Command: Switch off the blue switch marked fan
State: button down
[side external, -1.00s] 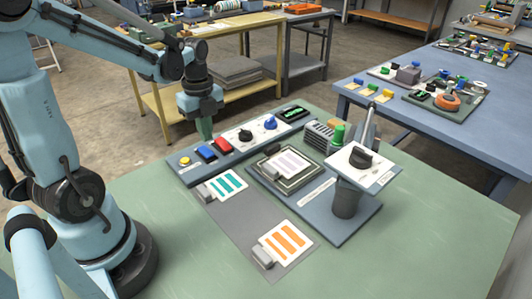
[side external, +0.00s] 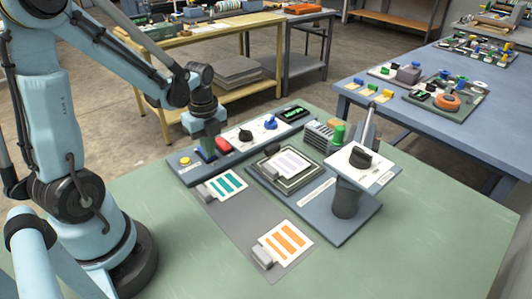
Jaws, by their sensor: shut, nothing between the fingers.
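The control panel (side external: 183,174) is a long blue-grey strip on the green table. Near its left end, the blue switch (side external: 201,154) sits between a yellow button (side external: 185,160) and a red switch (side external: 223,145). My gripper (side external: 211,154) is shut and empty, pointing down at the blue switch and covering much of it. I cannot tell whether the fingertips touch the switch, or which way it is tipped. Its label is too small to read.
Further right on the panel are a black knob (side external: 245,135), a blue knob (side external: 270,122) and a green-lit display (side external: 292,114). The press (side external: 346,200) stands right of the panel. Cards with teal stripes (side external: 226,184) and orange stripes (side external: 286,240) lie in front.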

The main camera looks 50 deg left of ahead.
jog(key=shift+a, duration=0.2)
jog(key=shift+a+r, duration=0.35)
jog(key=shift+a, duration=0.3)
jog(key=shift+r, duration=0.1)
jog(key=d+r, duration=0.3)
jog(key=r, duration=1)
jog(key=shift+r, duration=0.25)
